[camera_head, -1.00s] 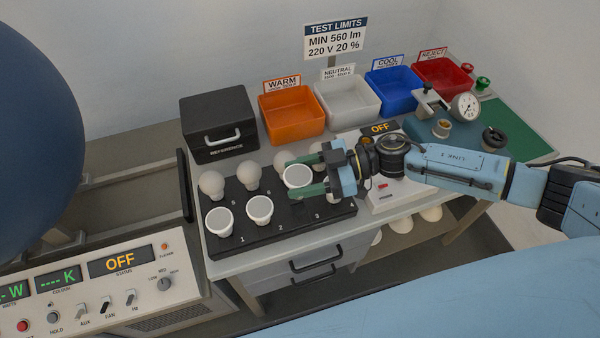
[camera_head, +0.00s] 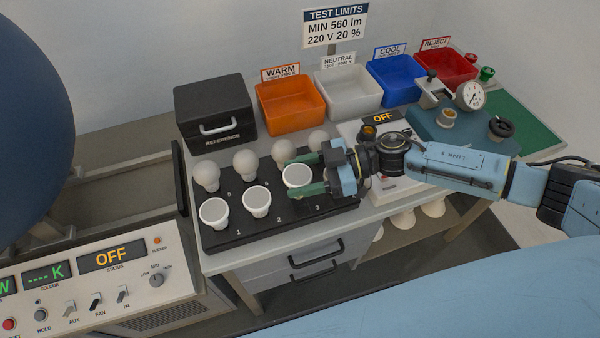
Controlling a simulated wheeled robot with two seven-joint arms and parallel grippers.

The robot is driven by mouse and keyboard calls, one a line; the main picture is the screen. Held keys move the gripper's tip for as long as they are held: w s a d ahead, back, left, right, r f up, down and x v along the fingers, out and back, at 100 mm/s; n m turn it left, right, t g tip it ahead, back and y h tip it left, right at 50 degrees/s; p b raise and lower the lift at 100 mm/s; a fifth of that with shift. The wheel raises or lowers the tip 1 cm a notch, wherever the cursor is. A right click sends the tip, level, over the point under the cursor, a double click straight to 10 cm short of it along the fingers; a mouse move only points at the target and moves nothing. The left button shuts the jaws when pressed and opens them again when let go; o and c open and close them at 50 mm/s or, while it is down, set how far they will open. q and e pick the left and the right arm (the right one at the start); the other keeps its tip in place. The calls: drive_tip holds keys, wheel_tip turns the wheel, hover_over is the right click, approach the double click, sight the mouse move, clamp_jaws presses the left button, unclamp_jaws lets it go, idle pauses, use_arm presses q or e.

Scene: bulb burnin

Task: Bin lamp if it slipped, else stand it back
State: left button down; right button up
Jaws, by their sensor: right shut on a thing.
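My right gripper (camera_head: 306,175) is shut on a white reflector lamp (camera_head: 297,176) with a round, pale face turned up. It holds the lamp over the front row of the black rack (camera_head: 222,241), at the place marked 3. The lamp's base is hidden, so I cannot tell whether it touches the rack. Two similar lamps stand at places 1 (camera_head: 214,212) and 2 (camera_head: 257,201). Place 4 is mostly hidden behind the gripper. The red reject bin (camera_head: 446,70) stands at the back right. The tester's status display (camera_head: 112,256) reads OFF. My left gripper is out of view.
Round bulbs (camera_head: 246,164) stand in the rack's back row. Orange (camera_head: 291,115), white (camera_head: 350,103) and blue (camera_head: 396,92) bins line the back, beside a black reference case (camera_head: 214,135). A dial gauge (camera_head: 471,95) stands at right.

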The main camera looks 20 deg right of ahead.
drive_tip(key=shift+f, duration=0.2)
idle(0.5)
drive_tip(key=shift+f+b, duration=0.4)
drive_tip(key=shift+f, duration=0.35)
drive_tip(key=o, duration=1.1)
drive_tip(key=shift+o, duration=0.2)
drive_tip(key=shift+d, duration=0.15)
drive_tip(key=v, duration=0.7)
drive_tip(key=shift+s+d+r, duration=0.1)
drive_tip(key=shift+d, duration=0.1)
